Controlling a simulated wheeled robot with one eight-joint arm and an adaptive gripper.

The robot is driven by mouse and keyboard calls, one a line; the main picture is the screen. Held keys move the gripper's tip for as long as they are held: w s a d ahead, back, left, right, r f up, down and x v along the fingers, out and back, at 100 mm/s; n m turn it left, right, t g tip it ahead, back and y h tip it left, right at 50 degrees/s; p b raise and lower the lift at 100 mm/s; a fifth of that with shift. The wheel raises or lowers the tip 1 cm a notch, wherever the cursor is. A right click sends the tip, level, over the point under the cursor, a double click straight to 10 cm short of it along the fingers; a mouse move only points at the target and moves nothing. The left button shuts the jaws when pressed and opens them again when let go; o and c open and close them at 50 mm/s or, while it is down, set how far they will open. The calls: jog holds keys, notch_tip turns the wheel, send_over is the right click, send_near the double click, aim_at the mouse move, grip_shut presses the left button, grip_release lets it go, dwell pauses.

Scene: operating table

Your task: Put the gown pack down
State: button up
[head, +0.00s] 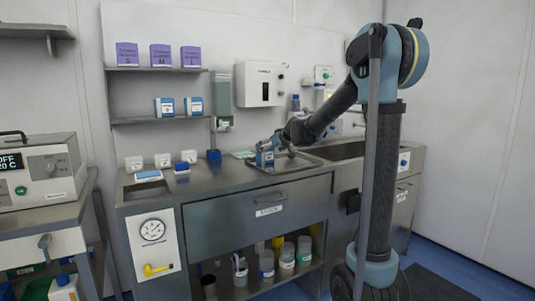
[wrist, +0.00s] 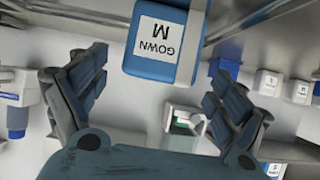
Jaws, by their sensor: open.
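The gown pack (wrist: 163,45) is a blue block with a white label reading "GOWN M". It shows upside down at the top middle of the wrist view. In the head view my gripper (head: 280,144) is right beside the pack. The pack's underside is hidden.
The counter (head: 223,178) holds several small labelled boxes (head: 162,160) at its left and a sink (head: 345,151) at its right. Wall shelves (head: 155,119) carry purple and blue-white packs. A dispenser (head: 221,86) hangs behind the counter.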

jog(key=v, duration=0.7)
jog(key=shift+s+d, duration=0.2)
jog(key=s+d+f+m+g+h, duration=0.2)
jog(key=s+d+f, duration=0.5)
jog(key=s, duration=0.7)
jog(key=s+d+f+m+g+h, duration=0.2)
jog(key=s+d+f, duration=0.6)
jog(key=s, duration=0.7)
jog(key=s+d+f+m+g+h, duration=0.2)
jog(key=s+d+f+g, duration=0.2)
jog(key=s+d+f, duration=0.3)
jog(key=s+f, duration=0.4)
jog(key=s, duration=0.4)
jog(key=shift+s+d+m+h, duration=0.25)
jog(key=shift+d+m+h, duration=0.05)
jog(key=shift+d+h, duration=0.1)
jog(key=shift+f, duration=0.1)
